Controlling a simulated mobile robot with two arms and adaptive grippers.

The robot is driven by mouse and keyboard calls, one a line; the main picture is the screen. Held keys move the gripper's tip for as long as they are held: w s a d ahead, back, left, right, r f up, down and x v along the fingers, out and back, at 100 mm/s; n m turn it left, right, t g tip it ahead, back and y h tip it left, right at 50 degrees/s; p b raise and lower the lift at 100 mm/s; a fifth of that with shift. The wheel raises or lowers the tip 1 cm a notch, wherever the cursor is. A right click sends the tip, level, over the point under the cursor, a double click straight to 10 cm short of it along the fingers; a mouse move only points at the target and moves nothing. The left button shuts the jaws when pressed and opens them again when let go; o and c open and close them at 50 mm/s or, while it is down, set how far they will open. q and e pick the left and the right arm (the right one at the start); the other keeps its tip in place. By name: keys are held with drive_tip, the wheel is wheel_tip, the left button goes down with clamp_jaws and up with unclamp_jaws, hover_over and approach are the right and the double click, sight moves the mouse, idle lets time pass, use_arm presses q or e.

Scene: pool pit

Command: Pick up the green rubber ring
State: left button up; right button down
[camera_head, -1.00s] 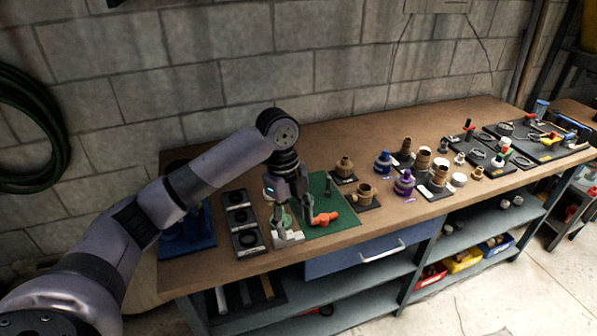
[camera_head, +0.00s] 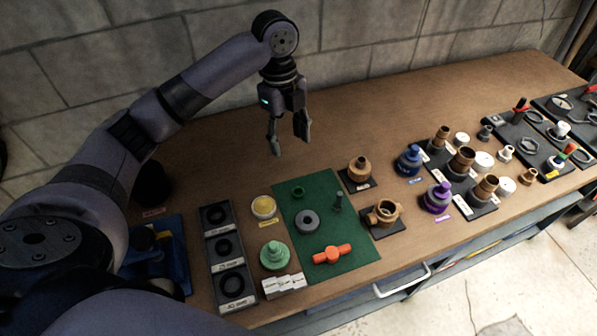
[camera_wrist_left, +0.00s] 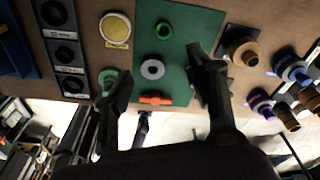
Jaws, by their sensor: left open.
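In the left wrist view the ring (camera_wrist_left: 164,30) shows near the top, beyond the fingertips. My left gripper (camera_head: 290,146) is open and empty. It hangs fingers down above the wooden bench, farther back than the ring and clear of it. In the left wrist view its two fingers (camera_wrist_left: 160,68) are spread wide over the mat. My right gripper is not in view.
A grey ring (camera_head: 307,222), an orange valve-like part (camera_head: 332,254) and an upright dark pin (camera_head: 337,202) share the mat. A yellow-topped round tin (camera_head: 264,207) and a green domed part (camera_head: 274,255) stand left of it. Brass fittings (camera_head: 359,170) stand to the right. The bench's back strip is clear.

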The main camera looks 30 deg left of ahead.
use_arm(q)
wheel_tip(320, 180, down, 3)
drive_tip(key=p, duration=0.3)
hover_over(299, 195)
drive_tip(key=a, duration=0.1)
drive_tip(key=f, duration=0.9)
drive_tip(key=shift+a, duration=0.2)
drive_tip(key=f, duration=0.1)
drive_tip(key=f+p, duration=0.1)
drive_tip(key=f, duration=0.1)
drive_tip(key=d+f, duration=0.1)
drive_tip(key=f, duration=0.1)
drive_tip(key=shift+w+p, duration=0.1)
drive_tip(key=shift+p, duration=0.2)
drive_tip(key=shift+f, duration=0.15)
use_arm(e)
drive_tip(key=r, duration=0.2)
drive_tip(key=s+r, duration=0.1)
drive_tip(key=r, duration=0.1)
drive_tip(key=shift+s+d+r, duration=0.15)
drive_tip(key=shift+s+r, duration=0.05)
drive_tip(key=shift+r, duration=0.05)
use_arm(q)
drive_tip(key=shift+c, duration=0.5)
drive_tip(key=shift+a, duration=0.1)
drive_tip(key=c, duration=0.7)
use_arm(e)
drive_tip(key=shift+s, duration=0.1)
